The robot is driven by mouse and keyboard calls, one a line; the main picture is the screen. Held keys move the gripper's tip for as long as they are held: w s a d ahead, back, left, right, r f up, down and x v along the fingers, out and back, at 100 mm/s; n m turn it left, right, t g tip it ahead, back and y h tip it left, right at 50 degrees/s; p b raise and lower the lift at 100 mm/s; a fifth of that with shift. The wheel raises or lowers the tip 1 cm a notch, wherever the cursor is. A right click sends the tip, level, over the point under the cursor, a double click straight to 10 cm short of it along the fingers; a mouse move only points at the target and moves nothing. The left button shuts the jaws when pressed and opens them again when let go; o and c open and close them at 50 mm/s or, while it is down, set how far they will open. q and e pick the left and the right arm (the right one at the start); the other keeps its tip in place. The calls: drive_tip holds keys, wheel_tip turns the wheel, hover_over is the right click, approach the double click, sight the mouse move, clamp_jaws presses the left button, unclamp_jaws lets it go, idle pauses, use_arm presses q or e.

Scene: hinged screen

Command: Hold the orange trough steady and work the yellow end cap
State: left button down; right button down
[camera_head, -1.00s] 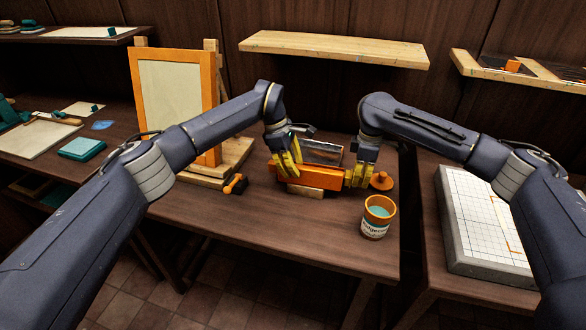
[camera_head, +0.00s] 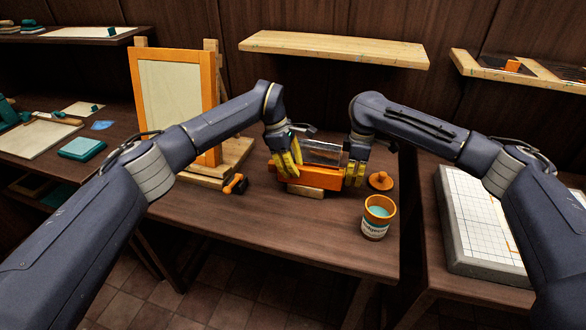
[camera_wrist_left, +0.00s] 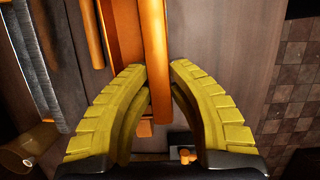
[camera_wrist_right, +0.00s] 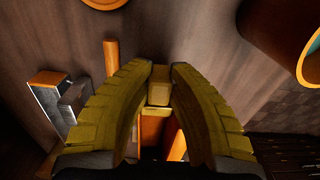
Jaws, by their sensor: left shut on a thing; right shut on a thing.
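The orange trough (camera_head: 322,177) lies near the back of the brown table, beside a clear, shiny bar or panel. My left gripper (camera_head: 291,176) is shut on the trough's wall near its left end. In the left wrist view the orange wall (camera_wrist_left: 155,45) runs between the fingertips. My right gripper (camera_head: 354,182) is at the trough's right end, shut on the yellow end cap. In the right wrist view the small yellow cap (camera_wrist_right: 159,84) sits between the fingertips, with orange trough visible beyond it. The fingers hide most of the cap in the head view.
An orange-rimmed jar (camera_head: 376,218) stands front right, and an orange knobbed lid (camera_head: 381,180) lies just right of my right gripper. A hinged orange-framed screen (camera_head: 173,95) stands left, near an orange-and-black clamp (camera_head: 235,184).

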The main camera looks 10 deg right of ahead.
use_arm(q)
drive_tip(key=shift+f, duration=0.15)
use_arm(e)
drive_tip(key=c, duration=1.2)
unclamp_jaws()
drive_tip(key=shift+c, duration=0.2)
wheel_tip(320, 180, up, 12)
use_arm(q)
drive_tip(key=c, duration=1.2)
unclamp_jaws()
drive_tip(key=shift+c, duration=0.2)
drive_tip(key=v, duration=1.2)
